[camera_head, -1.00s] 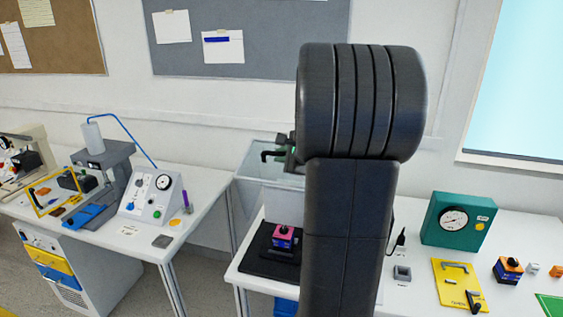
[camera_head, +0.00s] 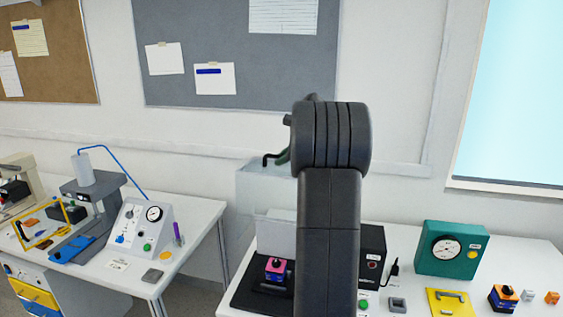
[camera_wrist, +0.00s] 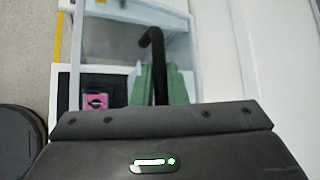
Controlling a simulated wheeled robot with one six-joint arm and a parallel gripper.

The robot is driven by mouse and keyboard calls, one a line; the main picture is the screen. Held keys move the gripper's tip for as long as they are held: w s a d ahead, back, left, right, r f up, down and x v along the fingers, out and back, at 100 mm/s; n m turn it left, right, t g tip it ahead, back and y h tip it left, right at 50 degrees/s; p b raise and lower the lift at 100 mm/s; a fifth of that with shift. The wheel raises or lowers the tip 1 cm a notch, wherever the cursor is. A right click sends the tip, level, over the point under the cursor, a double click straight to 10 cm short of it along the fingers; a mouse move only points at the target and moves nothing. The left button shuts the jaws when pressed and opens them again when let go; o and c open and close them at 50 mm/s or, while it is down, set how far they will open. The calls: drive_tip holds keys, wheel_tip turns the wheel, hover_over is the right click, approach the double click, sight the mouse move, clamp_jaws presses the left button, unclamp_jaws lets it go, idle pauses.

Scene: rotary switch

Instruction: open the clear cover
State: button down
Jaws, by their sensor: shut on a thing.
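The clear cover (camera_head: 262,185) stands raised at the back of the black base (camera_head: 247,296), its pane steep, partly hidden by my arm. Its black hooked handle (camera_head: 268,160) sticks out to the left at the top. My gripper (camera_head: 284,158) is mostly hidden behind my wrist; only a bit of green shows beside the handle. In the wrist view my green fingers (camera_wrist: 160,85) are shut on the black handle (camera_wrist: 155,50). A switch with a pink top and blue body (camera_head: 276,268) sits uncovered on the base; its pink top also shows in the wrist view (camera_wrist: 96,101).
A black box (camera_head: 372,254) stands right of my arm. A teal gauge box (camera_head: 450,249) and a yellow plate with a handle (camera_head: 452,301) are further right. A left table (camera_head: 196,230) holds a grey gauge console (camera_head: 145,225). The wall is close behind.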

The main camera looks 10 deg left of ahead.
drive_tip(key=shift+w+f, duration=0.1)
idle(0.3)
drive_tip(key=c, duration=1.5)
unclamp_jaws()
drive_tip(key=shift+o, duration=0.2)
drive_tip(key=shift+d, duration=0.1)
drive_tip(key=b+v, duration=0.2)
drive_tip(key=v, duration=1.2)
drive_tip(key=shift+a, duration=0.2)
drive_tip(key=p+x, duration=0.1)
drive_tip(key=x, duration=1.1)
drive_tip(key=shift+w+f+p, duration=0.1)
drive_tip(key=shift+w+p, duration=0.1)
drive_tip(key=shift+p, duration=0.1)
drive_tip(key=shift+s, duration=0.1)
